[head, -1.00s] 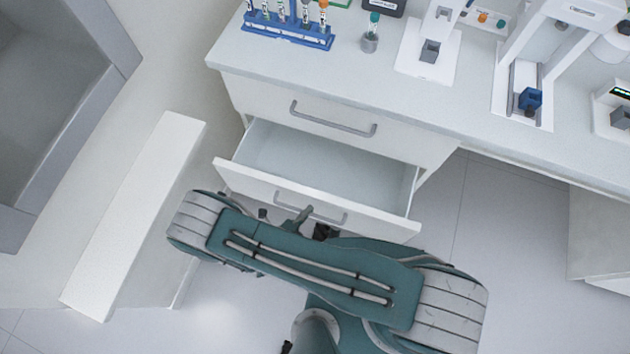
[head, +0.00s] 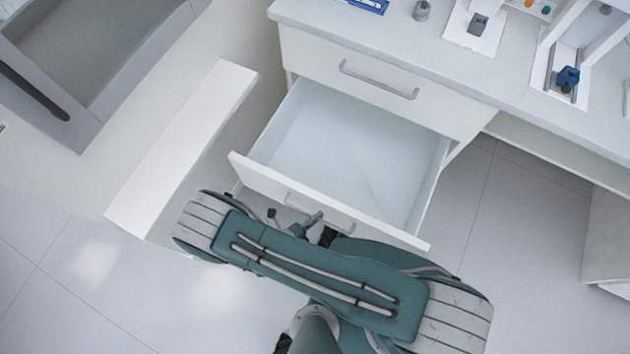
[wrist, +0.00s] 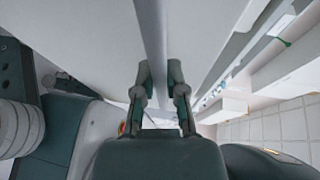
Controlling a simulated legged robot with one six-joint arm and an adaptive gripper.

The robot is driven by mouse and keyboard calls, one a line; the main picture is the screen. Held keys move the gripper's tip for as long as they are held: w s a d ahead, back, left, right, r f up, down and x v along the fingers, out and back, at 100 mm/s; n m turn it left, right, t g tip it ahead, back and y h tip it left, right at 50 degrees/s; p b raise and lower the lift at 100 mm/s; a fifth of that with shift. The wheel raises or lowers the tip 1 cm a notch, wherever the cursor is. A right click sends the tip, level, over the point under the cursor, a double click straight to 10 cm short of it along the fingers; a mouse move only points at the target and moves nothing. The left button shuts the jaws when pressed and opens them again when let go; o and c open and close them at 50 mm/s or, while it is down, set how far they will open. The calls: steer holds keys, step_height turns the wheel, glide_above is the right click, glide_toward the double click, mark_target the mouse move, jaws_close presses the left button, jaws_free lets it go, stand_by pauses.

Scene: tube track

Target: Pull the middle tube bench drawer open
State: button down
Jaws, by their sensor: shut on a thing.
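The middle drawer (head: 345,150) of the white bench is pulled well out, and its empty pale interior shows in the head view. Its grey bar handle (head: 300,203) is on the front panel, partly hidden behind my arm. In the wrist view my gripper (wrist: 160,75) has its two fingers on either side of the handle bar (wrist: 153,35), shut on it. In the head view the gripper is mostly hidden by my teal arm, close against the drawer front.
The closed top drawer (head: 390,75) is above, with its own grey handle (head: 378,80). The bench top (head: 440,55) carries lab devices and a blue rack (head: 370,4). A white ledge (head: 180,150) stands to the left. The floor (head: 60,270) is clear at lower left.

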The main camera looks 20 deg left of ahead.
steer(key=shift+d+f, duration=0.15)
steer(key=shift+d, duration=0.2)
steer(key=c, duration=0.7)
jaws_free()
steer(key=shift+a, duration=0.15)
steer(key=shift+s+a, duration=0.2)
steer(key=shift+a, duration=0.05)
steer(key=v, duration=1.1)
steer(key=shift+s, duration=0.2)
